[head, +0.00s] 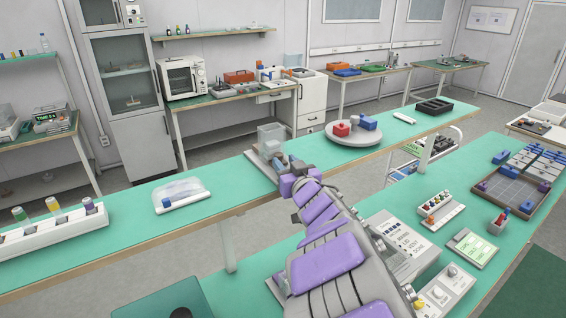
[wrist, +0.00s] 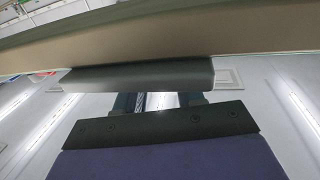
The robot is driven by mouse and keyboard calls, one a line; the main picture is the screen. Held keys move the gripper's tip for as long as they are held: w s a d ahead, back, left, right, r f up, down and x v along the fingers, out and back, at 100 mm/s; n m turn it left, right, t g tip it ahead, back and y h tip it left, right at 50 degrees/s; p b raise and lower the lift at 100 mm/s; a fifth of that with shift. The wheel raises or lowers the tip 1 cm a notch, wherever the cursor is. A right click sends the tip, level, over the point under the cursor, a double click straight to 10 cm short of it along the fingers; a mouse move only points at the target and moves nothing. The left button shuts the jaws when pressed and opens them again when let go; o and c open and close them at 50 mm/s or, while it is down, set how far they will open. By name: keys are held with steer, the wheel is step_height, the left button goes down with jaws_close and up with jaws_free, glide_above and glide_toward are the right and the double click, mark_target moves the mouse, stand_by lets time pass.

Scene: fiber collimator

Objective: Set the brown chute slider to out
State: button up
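My arm reaches from the bottom of the head view to a bench-top device with a clear box (head: 271,136) on a grey base. My gripper (head: 282,162) is at the near side of this device, by the bench edge. In the wrist view, two dark fingers of my gripper (wrist: 162,100) stand apart with a bright gap between them. A dark grey slab (wrist: 140,76) crosses in front and hides their tips. I cannot make out a brown chute slider in either view; contact with it cannot be told.
The green bench (head: 225,188) runs across the head view; its tan edge (wrist: 120,45) spans the top of the wrist view. A clear-covered tray (head: 182,195) lies left of the device, and a round grey turntable (head: 352,138) with red and blue blocks stands right.

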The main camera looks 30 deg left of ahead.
steer(key=shift+s+x, duration=0.2)
steer(key=shift+x, duration=1)
steer(key=shift+a, duration=0.1)
steer(key=shift+w, duration=0.1)
steer(key=shift+c, duration=0.5)
jaws_close()
